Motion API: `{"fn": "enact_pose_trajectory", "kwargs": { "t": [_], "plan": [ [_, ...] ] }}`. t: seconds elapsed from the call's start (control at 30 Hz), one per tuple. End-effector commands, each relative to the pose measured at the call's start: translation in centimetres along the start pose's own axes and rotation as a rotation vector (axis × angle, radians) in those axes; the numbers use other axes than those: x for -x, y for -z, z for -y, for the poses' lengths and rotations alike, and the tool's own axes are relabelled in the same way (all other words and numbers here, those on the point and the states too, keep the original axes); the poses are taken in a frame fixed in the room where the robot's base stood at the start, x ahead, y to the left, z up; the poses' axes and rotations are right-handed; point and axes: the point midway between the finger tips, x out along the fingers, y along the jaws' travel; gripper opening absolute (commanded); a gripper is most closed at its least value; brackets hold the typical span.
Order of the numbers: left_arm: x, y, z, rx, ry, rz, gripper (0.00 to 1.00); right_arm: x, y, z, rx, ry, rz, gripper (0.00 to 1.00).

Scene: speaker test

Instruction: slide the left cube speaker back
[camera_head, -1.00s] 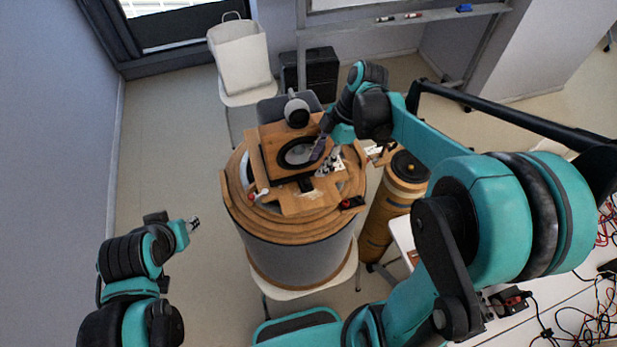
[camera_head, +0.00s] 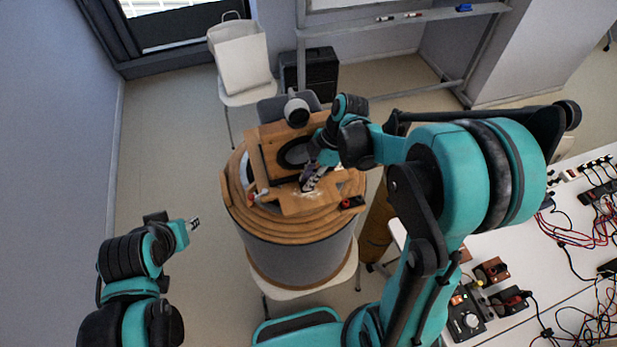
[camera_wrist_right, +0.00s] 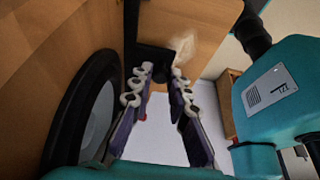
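A wooden box speaker (camera_head: 268,133) with a round black-rimmed cone sits on a round, wood-topped grey drum (camera_head: 295,252). I cannot tell a second cube speaker apart. In the right wrist view the speaker's wooden face (camera_wrist_right: 50,45) and black ring fill the left side, beside my fingers. My right gripper (camera_head: 311,182) is at the speaker's lower right front; in the wrist view its fingers (camera_wrist_right: 162,75) are apart with nothing clearly held. A small black block (camera_wrist_right: 152,57) lies just beyond the left fingertip. My left gripper (camera_head: 195,223) is away at the left, too small to read.
A white rounded device (camera_head: 297,110) stands behind the speaker. Small red parts (camera_head: 352,202) lie on the drum top's edge. A white table (camera_head: 500,255) with cables and devices is at right. A chair with a white bag (camera_head: 240,58) stands behind. The floor at left is clear.

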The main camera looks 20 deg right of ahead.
Motion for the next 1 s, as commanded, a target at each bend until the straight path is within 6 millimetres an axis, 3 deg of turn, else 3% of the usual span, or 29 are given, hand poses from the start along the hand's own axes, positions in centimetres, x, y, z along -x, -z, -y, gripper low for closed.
{"fn": "enact_pose_trajectory", "kwargs": {
  "t": [0.23, 0.5, 0.6, 0.93, 0.97, 1.0],
  "plan": [
    [-0.3, -0.2, 0.0, 0.0, 0.0, 0.0, 0.36, -0.1, -0.1, -1.0, 0.001, 0.0, 0.0, 0.0],
    [-1.5, -1.1, 0.0, 0.0, 0.0, 0.0, 0.36, -0.1, -0.1, -6.9, 0.0, -0.002, 0.0, 0.0],
    [-1.7, -1.2, 0.0, 0.0, 0.0, 0.0, 0.36, -0.1, -0.1, -8.1, -0.001, -0.001, 0.0, 0.0],
    [-1.6, -1.1, 0.0, 0.0, 0.0, 0.0, 0.36, 0.1, 0.0, -8.6, -0.001, -0.005, 0.0, 0.0],
    [-1.6, -1.1, 0.0, 0.0, 0.0, 0.0, 0.36, 0.1, 0.0, -8.6, -0.001, -0.006, 0.0, 0.22],
    [-1.6, -1.1, 0.0, 0.0, 0.0, 0.0, 0.36, 0.1, 0.0, -8.6, -0.001, -0.005, 0.0, 0.32]
  ]
}}
